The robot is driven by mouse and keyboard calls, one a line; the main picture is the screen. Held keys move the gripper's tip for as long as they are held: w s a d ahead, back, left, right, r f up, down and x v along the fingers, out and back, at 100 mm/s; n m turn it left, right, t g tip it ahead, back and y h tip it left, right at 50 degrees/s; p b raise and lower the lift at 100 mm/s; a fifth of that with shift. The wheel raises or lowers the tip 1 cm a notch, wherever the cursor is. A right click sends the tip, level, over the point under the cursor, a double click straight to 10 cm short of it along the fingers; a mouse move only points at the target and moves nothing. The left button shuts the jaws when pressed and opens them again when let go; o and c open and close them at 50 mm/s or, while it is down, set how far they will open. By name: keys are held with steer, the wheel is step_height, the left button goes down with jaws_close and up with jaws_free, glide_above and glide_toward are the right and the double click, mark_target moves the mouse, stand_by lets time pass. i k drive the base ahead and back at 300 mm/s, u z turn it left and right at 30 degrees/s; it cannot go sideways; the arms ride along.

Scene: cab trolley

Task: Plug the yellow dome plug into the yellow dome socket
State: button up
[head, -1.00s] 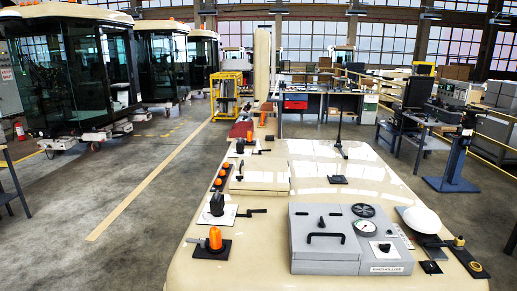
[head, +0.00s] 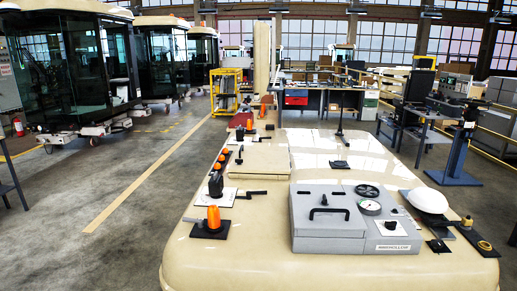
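A small yellow piece (head: 467,222), probably the yellow dome plug, stands near the right edge of the cream surface, right of the white dome. Just in front of it is a dark plate with a yellow round fitting (head: 484,245); this may be the yellow dome socket. The two look apart, but they are too small to tell plug from socket surely. My gripper is not in view.
The cream top (head: 340,275) holds a grey console (head: 328,220) with a black handle, a white dome (head: 428,201) and an orange beacon (head: 213,219) on a black plate. Smaller orange lamps line its left edge. The front strip is clear. Open floor (head: 90,200) lies left.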

mark_target(467, 221)
steer(key=z, duration=4.2)
steer(key=i, duration=0.1)
steer(key=u, duration=2.9)
